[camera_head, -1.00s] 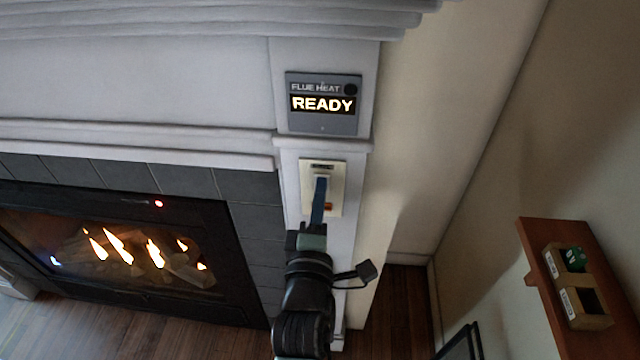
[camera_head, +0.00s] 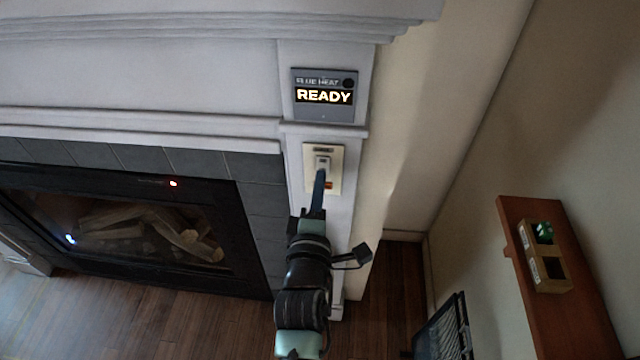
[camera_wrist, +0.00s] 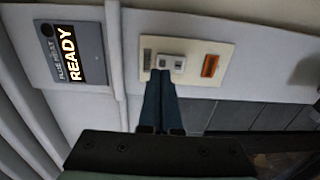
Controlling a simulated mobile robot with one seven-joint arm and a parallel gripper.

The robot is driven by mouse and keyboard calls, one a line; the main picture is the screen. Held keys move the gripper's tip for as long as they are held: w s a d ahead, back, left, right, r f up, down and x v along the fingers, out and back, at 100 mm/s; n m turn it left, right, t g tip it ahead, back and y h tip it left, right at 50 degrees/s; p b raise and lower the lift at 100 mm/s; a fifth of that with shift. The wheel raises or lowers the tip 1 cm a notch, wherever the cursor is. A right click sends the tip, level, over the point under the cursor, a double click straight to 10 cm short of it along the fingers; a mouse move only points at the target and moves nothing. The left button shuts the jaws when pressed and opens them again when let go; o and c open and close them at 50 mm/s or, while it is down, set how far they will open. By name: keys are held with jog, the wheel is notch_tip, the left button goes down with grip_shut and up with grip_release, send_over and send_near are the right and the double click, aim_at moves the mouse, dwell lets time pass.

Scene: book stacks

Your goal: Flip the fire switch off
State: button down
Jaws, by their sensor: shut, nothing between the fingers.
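The fire switch is a cream wall plate (camera_head: 337,156) on the white pillar at the right of the fireplace, under the grey panel. It has a small pale rocker (camera_head: 322,162) and an orange indicator. In the wrist view the rocker (camera_wrist: 171,63) and the orange piece (camera_wrist: 210,66) show clearly. My gripper (camera_head: 320,174) is shut and empty, with its blue fingertips at the rocker's edge. In the wrist view the fingertips (camera_wrist: 160,76) overlap the rocker's lower edge; I cannot tell if they touch it. The fireplace (camera_head: 140,225) shows logs without flames.
A grey panel (camera_head: 325,112) reading "FLUE HEAT READY" sits above the switch. A mantel (camera_head: 200,25) juts out overhead. A brown shelf (camera_head: 560,290) with a small wooden box (camera_head: 541,272) is at the right. Bare wooden floor lies below.

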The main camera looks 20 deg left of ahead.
jog(key=v, duration=1)
jog(key=shift+r, duration=0.2)
jog(key=shift+s+d+r, duration=0.1)
jog(key=shift+s, duration=0.05)
jog(key=w+d+r+m+h, duration=0.25)
jog(key=d+r+m, duration=0.25)
jog(key=r+m, duration=0.25)
jog(key=w+d+r+m+h, duration=0.1)
jog(key=w+d+r+m, duration=0.4)
jog(key=r, duration=0.4)
jog(key=w+d+r+m+h, duration=0.15)
jog(key=d+r+m, duration=0.25)
jog(key=r+m, duration=0.4)
jog(key=s+r+t, duration=0.5)
jog(key=s+r, duration=0.1)
jog(key=r, duration=0.6)
jog(key=s+r+t, duration=0.5)
jog(key=s+r, duration=0.2)
jog(key=r, duration=0.6)
jog(key=shift+a+r+m, duration=0.2)
jog(key=shift+r+m, duration=0.05)
jog(key=shift+m, duration=0.1)
